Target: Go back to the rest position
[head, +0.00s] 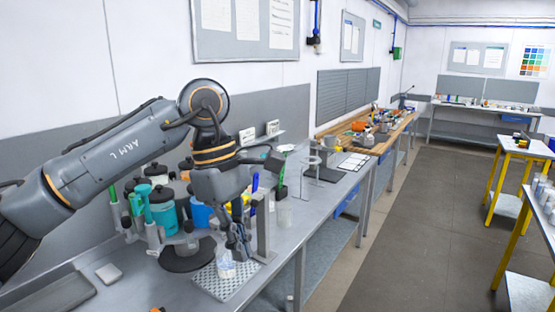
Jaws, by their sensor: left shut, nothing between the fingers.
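My left arm reaches in from the left over the grey bench (322,209). My left gripper (241,256) points down at the end of it, with its fingers close together. It is shut and empty. The fingertips are just above or beside a small clear container (226,265) on a perforated metal plate (222,284); I cannot tell whether they touch it. An upright grey post (262,225) stands close to the right of the gripper. My right gripper is not in view.
Teal and black-lidded bottles (163,210) stand crowded behind the gripper, beside a round dark base (187,254). A wooden bench (392,133) with tools is further back. Yellow-legged tables (520,150) stand at right, with open floor between.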

